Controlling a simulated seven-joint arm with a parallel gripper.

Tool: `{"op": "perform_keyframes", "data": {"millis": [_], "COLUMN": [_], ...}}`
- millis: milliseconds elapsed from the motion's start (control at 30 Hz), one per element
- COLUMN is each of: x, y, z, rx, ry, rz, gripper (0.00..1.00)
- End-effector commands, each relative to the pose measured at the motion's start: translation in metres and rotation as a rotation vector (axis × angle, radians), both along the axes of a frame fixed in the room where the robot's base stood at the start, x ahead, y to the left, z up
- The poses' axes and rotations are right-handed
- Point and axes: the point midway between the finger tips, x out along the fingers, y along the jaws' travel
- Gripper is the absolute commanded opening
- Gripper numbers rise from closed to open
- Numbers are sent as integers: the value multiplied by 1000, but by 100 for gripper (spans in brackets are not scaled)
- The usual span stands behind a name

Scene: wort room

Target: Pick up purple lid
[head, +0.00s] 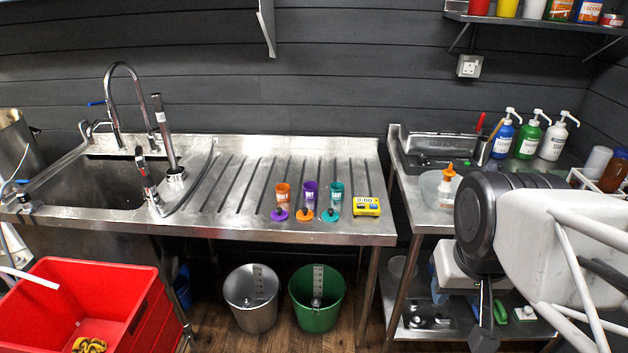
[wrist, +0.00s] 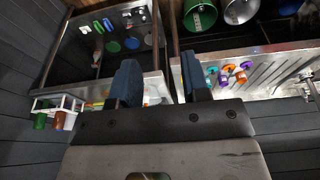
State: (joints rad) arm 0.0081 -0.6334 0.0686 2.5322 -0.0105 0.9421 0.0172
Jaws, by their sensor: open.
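The purple lid (head: 279,214) lies near the front edge of the steel draining board, at the left end of a row with an orange lid (head: 303,215) and a teal lid (head: 331,215). It shows small in the wrist view (wrist: 246,64), beyond the right finger. My gripper (wrist: 160,77) is open, with nothing between its two blue-tipped fingers. In the head view my gripper (head: 485,325) is far to the right of the lid, at the right-hand table, partly cut off by the frame.
Orange (head: 282,193), purple (head: 309,192) and teal (head: 336,193) cups stand behind the lids. A yellow timer (head: 366,206) sits right of them. The sink and tap (head: 125,100) are left. Pump bottles (head: 528,138) stand on the right table. A gap separates the tables.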

Motion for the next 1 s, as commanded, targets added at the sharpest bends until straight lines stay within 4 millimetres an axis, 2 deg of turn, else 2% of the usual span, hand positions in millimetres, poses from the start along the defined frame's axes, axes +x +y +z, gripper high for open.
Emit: {"op": "perform_keyframes", "data": {"millis": [167,200,500,833,1000], "x": [0,0,0,1,10], "y": [0,0,0,0,2], "z": [0,0,0,0,3], "rx": [0,0,0,0,7], "ry": [0,0,0,0,4], "rz": [0,0,0,-2,-21], "gripper": [43,46,92,93,93]}}
